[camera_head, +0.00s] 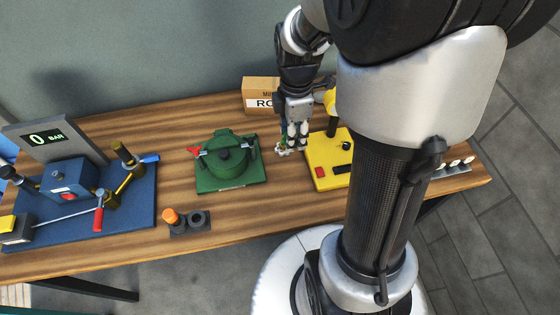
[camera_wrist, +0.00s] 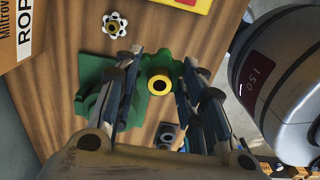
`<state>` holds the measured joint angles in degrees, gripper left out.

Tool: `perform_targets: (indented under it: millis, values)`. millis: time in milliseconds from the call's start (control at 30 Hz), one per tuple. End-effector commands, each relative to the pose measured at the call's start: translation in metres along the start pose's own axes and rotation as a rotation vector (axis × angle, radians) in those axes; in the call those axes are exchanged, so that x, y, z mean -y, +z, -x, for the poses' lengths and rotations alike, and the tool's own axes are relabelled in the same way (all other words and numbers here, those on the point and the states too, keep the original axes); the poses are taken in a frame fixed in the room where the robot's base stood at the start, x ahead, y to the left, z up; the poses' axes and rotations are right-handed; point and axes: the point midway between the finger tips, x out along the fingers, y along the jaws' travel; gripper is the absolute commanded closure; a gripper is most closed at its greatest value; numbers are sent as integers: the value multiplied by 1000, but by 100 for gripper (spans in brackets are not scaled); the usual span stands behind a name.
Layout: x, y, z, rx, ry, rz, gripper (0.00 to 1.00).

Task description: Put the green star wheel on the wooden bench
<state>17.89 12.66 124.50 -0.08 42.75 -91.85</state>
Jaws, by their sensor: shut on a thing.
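The green star wheel (camera_wrist: 156,64) has a yellow hub and sits between the fingers of my gripper (camera_wrist: 160,88) in the wrist view. My gripper is shut on it. In the head view my gripper (camera_head: 294,138) hangs over the wooden bench (camera_head: 130,236), between the green pot-like unit and the yellow unit. There the wheel is mostly hidden by the fingers. The bench's bare wood also shows in the wrist view (camera_wrist: 60,110). I cannot tell the exact gap between wheel and bench.
A white star wheel (camera_wrist: 115,25) lies on the bench close by. The green unit (camera_head: 232,178) is left of my gripper, the yellow unit (camera_head: 324,160) right, a cardboard box (camera_head: 260,88) behind. A blue unit (camera_head: 130,210) stands far left. Bare wood lies between blue and green units.

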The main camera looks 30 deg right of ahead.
Motion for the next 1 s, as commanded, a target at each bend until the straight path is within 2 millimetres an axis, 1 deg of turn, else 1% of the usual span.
perform_targets:
  millis: [33,100,300,400,500,667,767,900,1000]
  values:
    - [2,0,-19,0,-7,0,86]
    - [2,0,-39,0,-7,0,86]
    - [2,0,-93,0,-7,0,86]
    - [1,0,-113,0,-5,0,86]
    - [1,0,-126,0,-3,0,86]
    - [0,0,-134,0,-1,0,86]
    - [1,0,-146,0,-3,0,86]
    - [1,0,-169,0,-4,0,86]
    - [1,0,-175,0,-2,0,86]
